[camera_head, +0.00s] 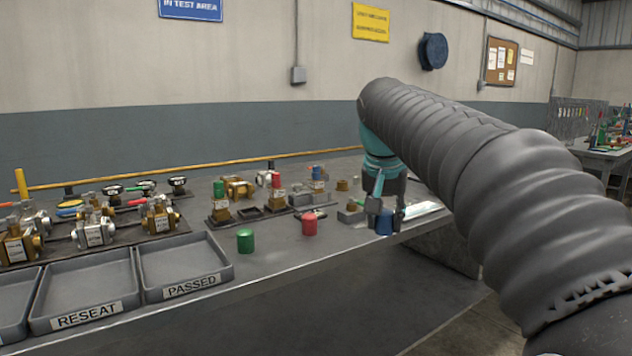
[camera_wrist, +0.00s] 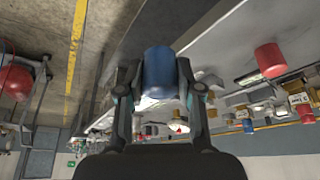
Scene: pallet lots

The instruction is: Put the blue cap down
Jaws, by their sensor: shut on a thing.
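The blue cap (camera_wrist: 160,75) is a smooth blue cylinder held between the two fingers of my gripper (camera_wrist: 158,100) in the wrist view. In the head view my gripper (camera_head: 384,215) is at the front right edge of the grey bench (camera_head: 290,248), shut on the blue cap (camera_head: 384,224). The fingers partly cover the cap there. The cap is at or just above the bench top; I cannot tell whether it touches. A red cap (camera_head: 309,225) and a green cap (camera_head: 245,240) stand on the bench to the left of my gripper.
Trays marked RESEAT (camera_head: 88,312) and PASSED (camera_head: 190,285) lie at the bench's front left. Several valves (camera_head: 93,230) stand behind them. A rack with a green cap and a red cap (camera_head: 276,181) stands at mid-bench. Bare bench lies between the green and red caps.

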